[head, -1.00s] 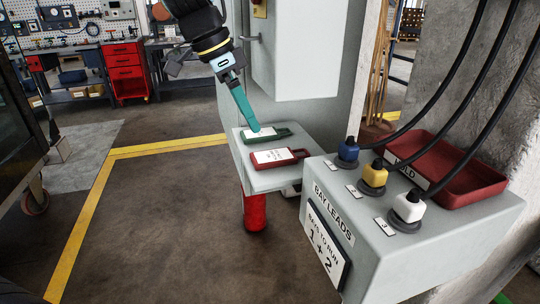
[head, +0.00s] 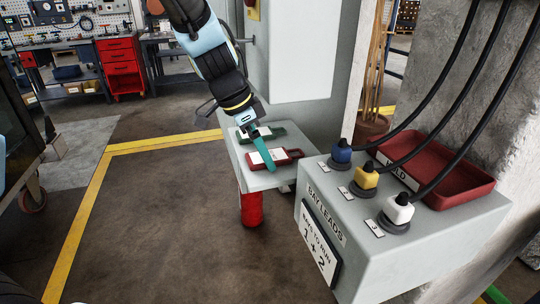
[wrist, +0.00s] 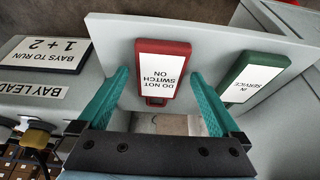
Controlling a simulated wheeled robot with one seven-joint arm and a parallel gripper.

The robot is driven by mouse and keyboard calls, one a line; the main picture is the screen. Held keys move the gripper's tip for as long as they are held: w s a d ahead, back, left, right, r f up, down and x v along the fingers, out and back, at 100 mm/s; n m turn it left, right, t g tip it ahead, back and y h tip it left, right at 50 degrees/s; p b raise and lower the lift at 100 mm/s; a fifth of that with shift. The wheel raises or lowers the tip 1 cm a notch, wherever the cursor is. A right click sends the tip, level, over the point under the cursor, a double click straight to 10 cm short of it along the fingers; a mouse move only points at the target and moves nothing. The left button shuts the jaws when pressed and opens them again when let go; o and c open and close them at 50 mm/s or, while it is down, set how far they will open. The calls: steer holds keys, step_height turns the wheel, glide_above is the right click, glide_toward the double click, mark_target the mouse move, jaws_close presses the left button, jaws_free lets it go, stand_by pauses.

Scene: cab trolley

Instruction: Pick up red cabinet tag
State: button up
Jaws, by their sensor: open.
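The red cabinet tag (head: 283,158) lies on the grey shelf (head: 240,168), its white label facing up. In the wrist view the red tag (wrist: 163,62) reads "DO NOT SWITCH ON" and sits between and beyond my two teal fingers. My gripper (head: 268,168) is over the tag and open, with a finger hiding part of it in the head view. In the wrist view my gripper (wrist: 158,90) has its fingers spread wider than the tag, and nothing is held. Whether a finger touches the tag or shelf, I cannot tell.
A green "IN SERVICE" tag (wrist: 252,77) lies beside the red one; it also shows in the head view (head: 272,133). A grey box (head: 380,250) with blue, yellow and white plugs and a red tray (head: 460,190) stands to the right. The floor left is clear.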

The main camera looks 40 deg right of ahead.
steer(key=c, duration=1.3)
